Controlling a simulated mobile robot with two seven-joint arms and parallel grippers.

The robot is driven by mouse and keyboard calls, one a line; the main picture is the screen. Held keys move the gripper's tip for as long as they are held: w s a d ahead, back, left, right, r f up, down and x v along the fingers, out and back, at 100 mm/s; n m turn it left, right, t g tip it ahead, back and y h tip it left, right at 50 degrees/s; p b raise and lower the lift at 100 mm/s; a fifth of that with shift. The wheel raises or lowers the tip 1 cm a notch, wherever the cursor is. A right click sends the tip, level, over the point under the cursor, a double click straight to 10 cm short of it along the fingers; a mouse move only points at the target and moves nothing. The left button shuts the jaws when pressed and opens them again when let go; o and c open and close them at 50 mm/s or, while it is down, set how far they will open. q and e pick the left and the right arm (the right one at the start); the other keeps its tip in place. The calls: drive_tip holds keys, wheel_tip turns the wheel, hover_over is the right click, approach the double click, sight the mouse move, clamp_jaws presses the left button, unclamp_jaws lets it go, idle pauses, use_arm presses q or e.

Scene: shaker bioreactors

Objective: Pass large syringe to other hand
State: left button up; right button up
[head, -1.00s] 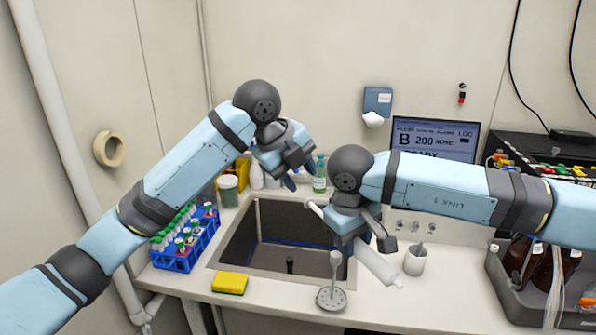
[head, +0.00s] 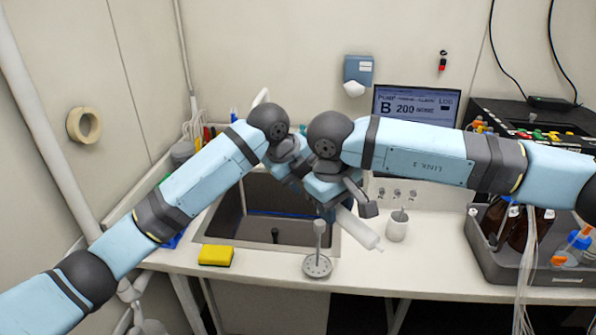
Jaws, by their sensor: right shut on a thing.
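The large syringe (head: 361,232) is a white tube that slants down to the right from under my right gripper. My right gripper (head: 347,202) is shut on it, above the right part of the sink. The upper left end of the syringe is hidden behind the grippers. My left gripper (head: 298,172) is right beside the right gripper, on its left. Its fingers are mostly hidden, so I cannot tell whether they are open or touch the syringe.
The sink (head: 215,219) lies below both grippers. A yellow sponge (head: 216,255) and a metal stand with a round base (head: 317,266) are at the front edge. A white cup (head: 397,227) stands right of the syringe. A grey tray with bottles (head: 545,262) is at the right.

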use_arm(q)
clamp_jaws()
use_arm(e)
drive_tip(key=o, duration=1)
